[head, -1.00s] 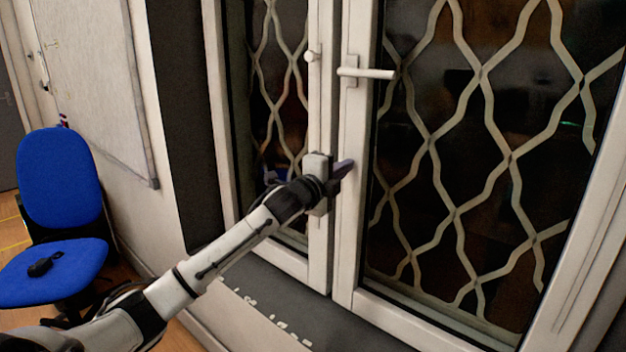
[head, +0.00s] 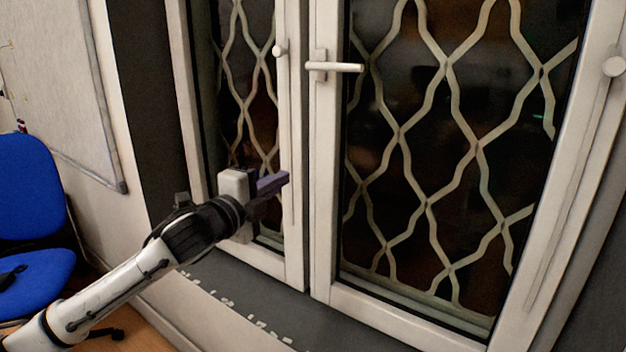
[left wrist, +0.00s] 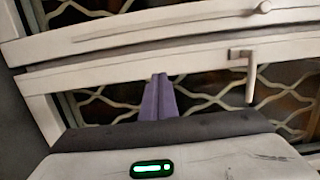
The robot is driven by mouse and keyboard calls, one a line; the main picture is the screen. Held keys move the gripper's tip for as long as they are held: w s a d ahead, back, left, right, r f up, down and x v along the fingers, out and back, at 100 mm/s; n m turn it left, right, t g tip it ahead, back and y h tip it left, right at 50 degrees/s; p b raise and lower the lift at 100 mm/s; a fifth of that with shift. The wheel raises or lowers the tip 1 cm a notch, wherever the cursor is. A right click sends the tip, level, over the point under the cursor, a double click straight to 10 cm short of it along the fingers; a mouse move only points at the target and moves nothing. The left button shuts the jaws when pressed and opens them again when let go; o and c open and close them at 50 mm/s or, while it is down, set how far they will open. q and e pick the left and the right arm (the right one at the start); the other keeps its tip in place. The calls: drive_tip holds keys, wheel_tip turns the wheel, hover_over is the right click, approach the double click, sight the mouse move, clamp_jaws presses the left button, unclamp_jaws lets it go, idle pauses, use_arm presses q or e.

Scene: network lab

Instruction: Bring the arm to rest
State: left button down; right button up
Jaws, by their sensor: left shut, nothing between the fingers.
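My left gripper (head: 272,183) is shut and empty, its purple fingers pointing right in front of the left window pane in the head view. In the left wrist view its two fingers (left wrist: 160,98) lie together with nothing between them. The arm reaches in from the lower left, above the dark sill. The window handle (head: 335,67) sits level on the middle frame, above and to the right of the gripper and apart from it. The handle also shows in the left wrist view (left wrist: 250,78). My right gripper is in neither view.
The two window panes (head: 440,150) have wavy bars behind the glass. A dark sill (head: 250,305) runs below them. A blue chair (head: 30,190) stands at the left by the wall, under a whiteboard (head: 70,90). The space in front of the right pane is clear.

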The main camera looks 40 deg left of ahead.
use_arm(q)
drive_tip(key=s+d+f+n+g+h, duration=0.1)
drive_tip(key=s+d+f+n+g, duration=0.15)
drive_tip(key=f, duration=0.65)
drive_tip(key=s+d+f+n+g, duration=0.1)
drive_tip(key=s+d+f+n, duration=0.15)
drive_tip(key=f, duration=0.75)
drive_tip(key=s+d+f+n+g+h, duration=0.15)
drive_tip(key=d+f, duration=0.25)
drive_tip(key=f, duration=0.5)
drive_tip(key=s+d+f+n+g+h, duration=0.3)
drive_tip(key=s+d+f+n, duration=0.4)
drive_tip(key=s+d+f, duration=1.2)
drive_tip(key=shift+s+d+g, duration=0.5)
drive_tip(key=shift+d+g, duration=0.1)
drive_tip(key=shift+d, duration=0.2)
drive_tip(key=shift+n, duration=0.25)
